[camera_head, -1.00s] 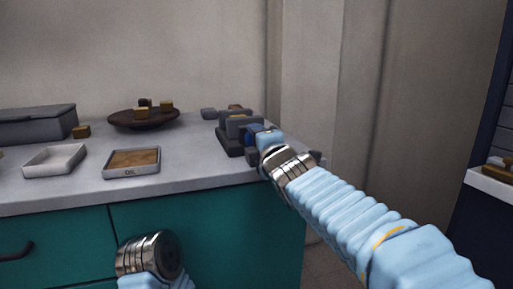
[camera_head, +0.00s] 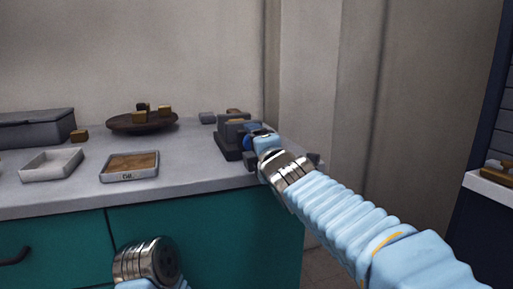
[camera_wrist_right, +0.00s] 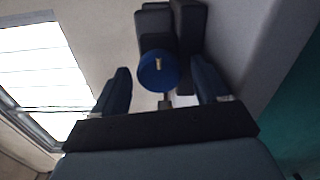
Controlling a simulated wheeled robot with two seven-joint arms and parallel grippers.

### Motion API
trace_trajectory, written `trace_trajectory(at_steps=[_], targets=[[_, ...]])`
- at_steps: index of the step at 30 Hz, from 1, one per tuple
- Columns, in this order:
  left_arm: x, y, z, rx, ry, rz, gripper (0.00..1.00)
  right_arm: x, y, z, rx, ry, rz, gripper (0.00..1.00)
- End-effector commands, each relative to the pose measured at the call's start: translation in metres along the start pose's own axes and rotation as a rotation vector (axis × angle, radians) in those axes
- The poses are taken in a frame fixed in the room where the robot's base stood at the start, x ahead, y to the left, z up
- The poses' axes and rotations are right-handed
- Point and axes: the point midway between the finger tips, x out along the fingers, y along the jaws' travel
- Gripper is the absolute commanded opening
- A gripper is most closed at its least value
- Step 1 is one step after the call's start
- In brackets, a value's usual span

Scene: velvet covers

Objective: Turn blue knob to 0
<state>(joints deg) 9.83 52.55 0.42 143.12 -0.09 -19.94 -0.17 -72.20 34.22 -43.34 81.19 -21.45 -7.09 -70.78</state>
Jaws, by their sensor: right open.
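The blue knob (camera_wrist_right: 157,76) is a round disc with a small pale mark, on the front of a dark grey device (camera_head: 232,134). In the right wrist view it lies ahead of and between the two dark fingers of my right gripper (camera_wrist_right: 166,88), which are apart. In the head view the knob (camera_head: 252,130) is mostly hidden by my right gripper (camera_head: 256,142), close in front of it. I cannot tell whether the fingers touch the knob, and I cannot read a scale. My left wrist (camera_head: 147,262) shows low in the head view; its fingers are not seen.
The device stands near the right end of the grey counter (camera_head: 195,160). A tray with a brown inside (camera_head: 130,165), an empty white tray (camera_head: 52,163), a brown dish with several blocks (camera_head: 142,122) and a grey box (camera_head: 36,128) stand to its left.

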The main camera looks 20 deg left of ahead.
Motion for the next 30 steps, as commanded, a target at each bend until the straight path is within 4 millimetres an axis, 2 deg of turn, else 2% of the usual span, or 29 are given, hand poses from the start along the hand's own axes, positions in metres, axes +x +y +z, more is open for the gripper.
trace_trajectory(at_steps=[5, 12, 18, 24, 30], targets=[[0.009, -0.003, 0.000, 0.000, -0.002, 0.001, 0.00, -0.017, -0.002, -0.002, 0.000, 0.002, 0.001, 0.76], [0.031, -0.009, 0.001, 0.001, -0.005, 0.005, 0.00, -0.070, -0.003, -0.004, 0.001, 0.005, 0.004, 0.76], [0.045, -0.015, 0.001, 0.000, 0.000, 0.004, 0.00, -0.107, -0.003, -0.003, 0.001, 0.005, 0.003, 0.76], [0.053, -0.018, 0.000, 0.000, 0.003, 0.004, 0.00, -0.129, -0.001, -0.003, -0.002, 0.003, 0.002, 0.76], [0.056, -0.019, 0.000, 0.000, 0.004, 0.004, 0.00, -0.137, -0.001, -0.001, 0.000, 0.001, 0.001, 0.76]])
